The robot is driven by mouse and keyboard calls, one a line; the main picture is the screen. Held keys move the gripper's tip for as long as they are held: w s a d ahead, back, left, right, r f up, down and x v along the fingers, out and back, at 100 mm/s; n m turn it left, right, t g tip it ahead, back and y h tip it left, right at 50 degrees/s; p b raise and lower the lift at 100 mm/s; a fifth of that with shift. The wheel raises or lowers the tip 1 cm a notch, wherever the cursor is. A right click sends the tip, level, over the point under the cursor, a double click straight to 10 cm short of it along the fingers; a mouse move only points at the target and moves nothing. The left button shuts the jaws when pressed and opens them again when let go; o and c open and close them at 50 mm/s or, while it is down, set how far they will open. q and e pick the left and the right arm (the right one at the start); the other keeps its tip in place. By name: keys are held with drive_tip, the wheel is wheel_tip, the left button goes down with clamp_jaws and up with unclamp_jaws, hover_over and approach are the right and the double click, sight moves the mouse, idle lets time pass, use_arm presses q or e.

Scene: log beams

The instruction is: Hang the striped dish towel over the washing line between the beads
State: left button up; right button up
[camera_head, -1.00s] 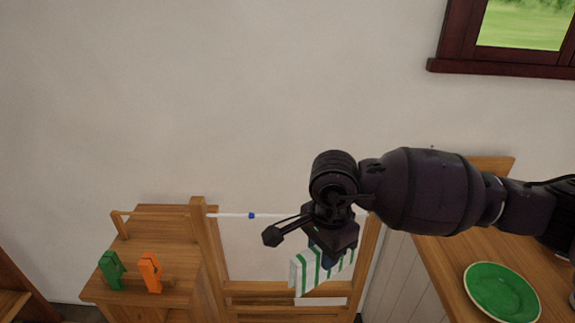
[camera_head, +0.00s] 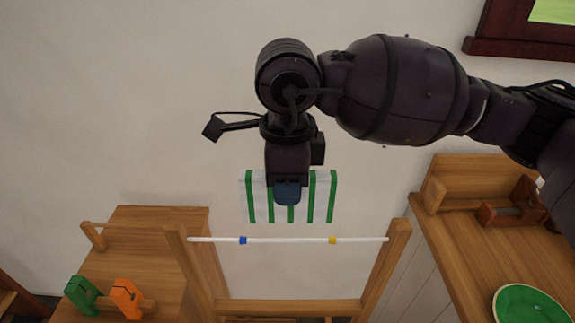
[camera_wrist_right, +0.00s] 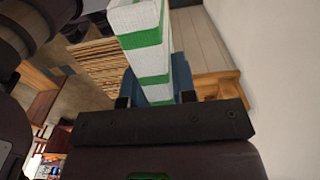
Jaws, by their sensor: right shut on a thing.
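The dish towel (camera_head: 322,196), white with green stripes, hangs from my right gripper (camera_head: 288,200), which is shut on it near its middle. It also shows in the right wrist view (camera_wrist_right: 145,45), between the jaws (camera_wrist_right: 155,88). The white washing line (camera_head: 290,240) runs between two wooden posts, with a blue bead (camera_head: 243,240) on the left and a yellow bead (camera_head: 332,240) on the right. In the head view the towel appears just above the line, between the beads; I cannot tell the exact gap in depth. My left gripper is not in view.
A wooden stand (camera_head: 160,245) at the left carries a green peg (camera_head: 82,295) and an orange peg (camera_head: 127,299). A wooden counter (camera_head: 460,240) at the right holds a green plate (camera_head: 530,305) and a wooden rack (camera_head: 512,207). The wall is close behind.

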sight(287, 240)
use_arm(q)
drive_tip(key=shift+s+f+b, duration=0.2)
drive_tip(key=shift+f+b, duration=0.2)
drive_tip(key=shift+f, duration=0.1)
use_arm(e)
drive_tip(key=shift+s+f, duration=0.15)
drive_tip(key=shift+f, duration=0.45)
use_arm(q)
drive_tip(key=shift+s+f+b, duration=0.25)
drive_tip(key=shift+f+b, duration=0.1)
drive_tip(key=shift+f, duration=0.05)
use_arm(e)
drive_tip(key=shift+f, duration=0.6)
use_arm(q)
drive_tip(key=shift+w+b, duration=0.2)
drive_tip(key=shift+b, duration=0.1)
use_arm(e)
drive_tip(key=shift+f, duration=0.7)
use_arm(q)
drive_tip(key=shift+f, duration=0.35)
use_arm(e)
drive_tip(key=shift+f, duration=0.5)
use_arm(q)
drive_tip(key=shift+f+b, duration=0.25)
drive_tip(key=shift+b, duration=0.4)
use_arm(e)
drive_tip(key=shift+f, duration=0.9)
